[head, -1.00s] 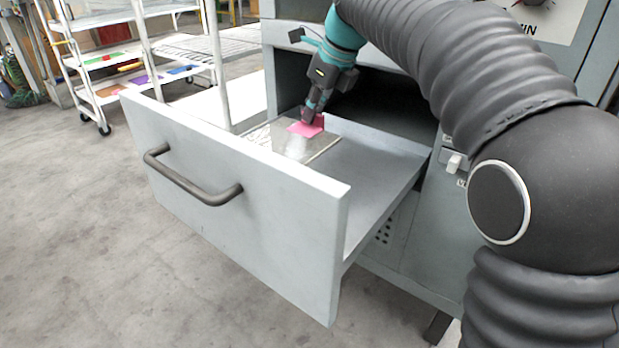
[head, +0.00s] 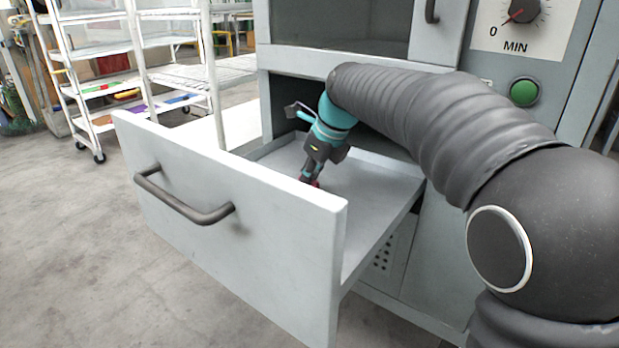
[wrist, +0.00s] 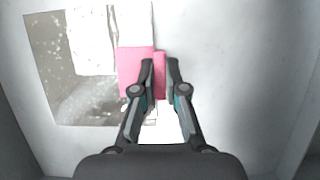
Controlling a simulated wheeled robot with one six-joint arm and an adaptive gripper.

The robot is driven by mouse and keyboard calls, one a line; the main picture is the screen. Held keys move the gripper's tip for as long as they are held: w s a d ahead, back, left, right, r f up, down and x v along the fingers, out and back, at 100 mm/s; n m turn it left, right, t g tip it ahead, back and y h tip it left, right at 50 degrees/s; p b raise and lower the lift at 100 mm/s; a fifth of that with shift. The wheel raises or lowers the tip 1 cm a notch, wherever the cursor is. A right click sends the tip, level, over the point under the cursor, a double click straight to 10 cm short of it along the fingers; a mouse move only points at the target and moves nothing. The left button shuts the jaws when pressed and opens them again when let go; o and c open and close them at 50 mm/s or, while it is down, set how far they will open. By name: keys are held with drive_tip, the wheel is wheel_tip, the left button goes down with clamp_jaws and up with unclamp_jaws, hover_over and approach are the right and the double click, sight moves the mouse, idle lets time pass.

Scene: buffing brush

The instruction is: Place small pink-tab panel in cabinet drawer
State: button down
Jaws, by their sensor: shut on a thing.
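My gripper (head: 310,183) reaches down into the open cabinet drawer (head: 372,185), behind its front panel. In the wrist view my gripper (wrist: 160,65) is shut on the pink tab of the small panel (wrist: 42,60). In the head view the drawer front hides most of the panel, and only a bit of pink shows at the fingertips.
The drawer front has a dark bar handle (head: 182,200). The cabinet has a dial (head: 522,10) and a green button (head: 524,92) at upper right. A white shelf cart (head: 105,85) with coloured pieces stands at the back left. The drawer floor right of my gripper is clear.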

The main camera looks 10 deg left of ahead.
drive_tip(key=c, duration=1.2)
unclamp_jaws()
drive_tip(key=shift+r, duration=0.1)
drive_tip(key=p+v, duration=0.2)
drive_tip(key=v, duration=1)
drive_tip(key=shift+s+d, duration=0.1)
drive_tip(key=shift+d, duration=0.05)
